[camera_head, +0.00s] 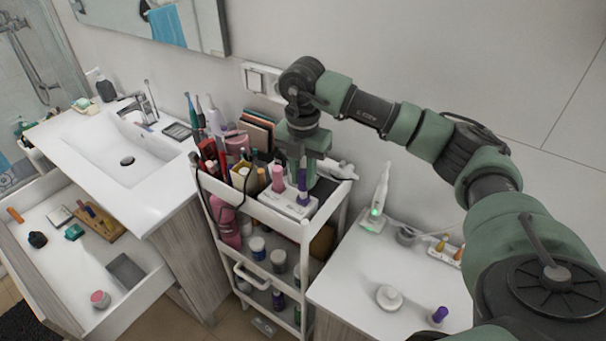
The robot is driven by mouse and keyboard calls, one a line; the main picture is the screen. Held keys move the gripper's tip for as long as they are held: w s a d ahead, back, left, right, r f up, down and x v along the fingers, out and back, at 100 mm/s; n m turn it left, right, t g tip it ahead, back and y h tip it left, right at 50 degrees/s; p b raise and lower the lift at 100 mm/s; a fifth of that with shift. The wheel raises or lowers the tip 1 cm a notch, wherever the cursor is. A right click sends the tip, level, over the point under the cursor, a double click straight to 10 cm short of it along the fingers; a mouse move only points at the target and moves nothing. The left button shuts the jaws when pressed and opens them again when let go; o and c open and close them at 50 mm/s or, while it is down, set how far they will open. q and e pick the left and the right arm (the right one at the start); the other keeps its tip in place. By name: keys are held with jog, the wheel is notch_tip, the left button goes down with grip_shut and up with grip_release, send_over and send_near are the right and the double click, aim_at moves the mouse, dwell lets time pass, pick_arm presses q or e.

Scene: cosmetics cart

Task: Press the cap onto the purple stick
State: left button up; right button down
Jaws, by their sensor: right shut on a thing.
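The purple stick (302,199) stands upright in a white holder (283,204) on the cart's top tier. My right gripper (304,168) reaches down from above and is shut on the purple cap (302,180) at the stick's upper end. The fingertips are partly hidden, and I cannot tell whether the cap is fully seated. A pink stick (277,179) stands upright in the holder, left of the purple one. My left gripper is not in view.
The white cart (306,233) is crowded with brushes, bottles and boxes close to the gripper. A small purple item (439,314) and a round white jar (389,297) are on the white cabinet at right. The open drawer (137,284) is at left.

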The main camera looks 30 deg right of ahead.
jog(key=shift+f+b, duration=0.95)
jog(key=shift+f, duration=0.3)
dwell(0.6)
dwell(0.3)
jog(key=c, duration=0.7)
grip_release()
jog(key=shift+o, duration=0.2)
jog(key=shift+r, duration=0.1)
jog(key=shift+r+p, duration=2.7)
jog(key=shift+r, duration=1.25)
grip_shut()
